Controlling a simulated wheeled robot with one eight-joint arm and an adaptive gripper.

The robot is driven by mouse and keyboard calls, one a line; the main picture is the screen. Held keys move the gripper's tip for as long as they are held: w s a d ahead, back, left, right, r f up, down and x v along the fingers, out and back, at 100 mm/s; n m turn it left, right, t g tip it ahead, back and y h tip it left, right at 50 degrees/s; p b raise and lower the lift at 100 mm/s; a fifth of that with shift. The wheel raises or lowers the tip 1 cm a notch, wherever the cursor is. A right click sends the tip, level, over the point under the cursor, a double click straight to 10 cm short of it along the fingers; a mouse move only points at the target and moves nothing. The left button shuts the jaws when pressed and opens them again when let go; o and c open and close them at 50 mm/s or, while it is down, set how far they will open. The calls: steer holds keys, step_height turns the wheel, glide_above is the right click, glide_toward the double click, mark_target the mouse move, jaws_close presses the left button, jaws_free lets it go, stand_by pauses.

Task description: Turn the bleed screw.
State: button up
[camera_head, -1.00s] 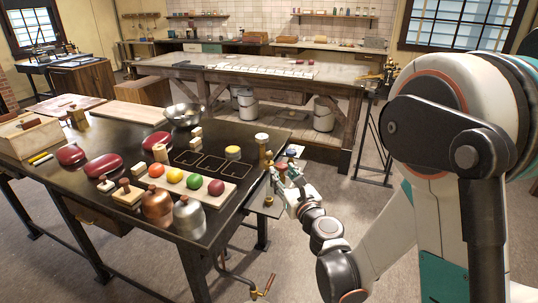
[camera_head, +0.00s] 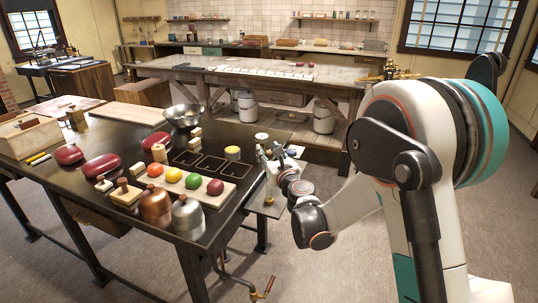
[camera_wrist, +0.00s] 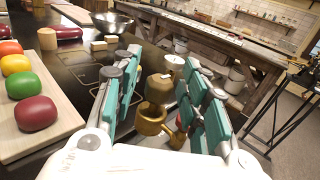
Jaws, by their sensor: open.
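A brass fitting (camera_wrist: 158,88) with a pale round cap (camera_wrist: 174,62) stands at the right edge of the dark table, between and beyond the fingers in the wrist view. I cannot tell which part is the bleed screw. The pale cap also shows in the head view (camera_head: 262,136); my gripper covers most of the fitting there. My gripper (camera_wrist: 163,75) is open, its teal-padded fingers on either side of the fitting. Contact cannot be seen. It also shows in the head view (camera_head: 272,156).
The dark table (camera_head: 215,222) holds a board (camera_head: 218,200) with several coloured rounded pieces, a copper jar (camera_head: 156,206), a grey jar (camera_head: 187,215) and a metal bowl (camera_head: 184,115). A crank handle (camera_head: 262,290) sticks out below. A wooden workbench (camera_head: 225,68) stands behind.

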jaws_close()
steer(key=shift+d+n+y, duration=0.1)
steer(key=shift+n+y, duration=0.3)
steer(key=shift+y, duration=0.1)
steer(key=n+g+y, duration=0.2)
steer(key=shift+y+b, duration=0.3)
steer(key=shift+y, duration=0.1)
steer(key=shift+n+g+y, duration=2.8)
steer(key=shift+g, duration=0.6)
jaws_free()
